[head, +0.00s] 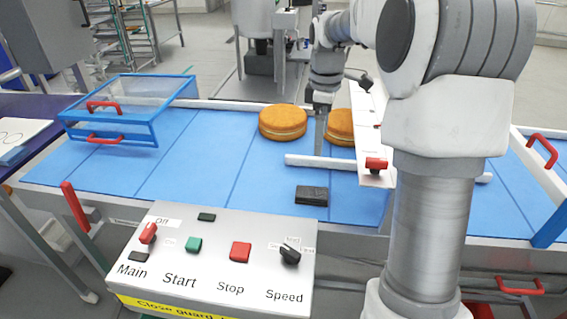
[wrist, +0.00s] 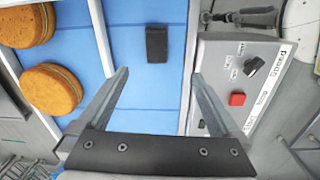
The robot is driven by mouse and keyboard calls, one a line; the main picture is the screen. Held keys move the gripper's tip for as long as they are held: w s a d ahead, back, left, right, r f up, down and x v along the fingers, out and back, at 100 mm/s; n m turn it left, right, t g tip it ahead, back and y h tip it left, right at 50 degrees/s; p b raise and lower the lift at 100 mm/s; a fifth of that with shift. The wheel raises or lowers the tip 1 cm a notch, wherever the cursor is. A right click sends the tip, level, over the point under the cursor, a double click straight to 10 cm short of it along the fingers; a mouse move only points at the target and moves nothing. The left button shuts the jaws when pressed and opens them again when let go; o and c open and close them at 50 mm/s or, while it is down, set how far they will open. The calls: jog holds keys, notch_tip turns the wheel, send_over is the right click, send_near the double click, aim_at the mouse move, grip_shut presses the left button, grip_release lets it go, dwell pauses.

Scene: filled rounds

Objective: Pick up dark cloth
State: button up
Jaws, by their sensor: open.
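The dark cloth (head: 311,195) is a small black folded block lying flat on the blue conveyor belt, near its front edge, behind the control box. In the wrist view the dark cloth (wrist: 157,44) lies beyond my fingertips, roughly between their lines, and nothing touches it. My gripper (wrist: 160,75) is open and empty, with its two fingers spread wide. In the head view my gripper (head: 321,112) hangs over the far part of the belt near the filled rounds, partly hard to make out, behind and apart from the cloth.
Two golden filled rounds (head: 283,122) (wrist: 50,88) sit at the belt's back. A white rail (head: 300,160) runs across the belt behind the cloth. A white guard with a red handle (head: 376,164) stands right of it. The control box (head: 215,285) is in front. The belt left of the cloth is clear.

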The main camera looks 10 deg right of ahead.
notch_tip(320, 180, down, 3)
jog(key=w+n, duration=0.1)
jog(key=w, duration=0.2)
jog(key=b, duration=0.1)
send_over(313, 192)
jog(key=shift+g, duration=0.3)
jog(key=f, duration=1.2)
jog(key=shift+w+d, duration=0.1)
jog(key=shift+d, duration=0.2)
jog(key=shift+a+f, duration=0.2)
jog(key=shift+f, duration=1.1)
jog(key=shift+a+f, duration=0.2)
jog(key=shift+f, duration=1.05)
jog(key=c, duration=1.3)
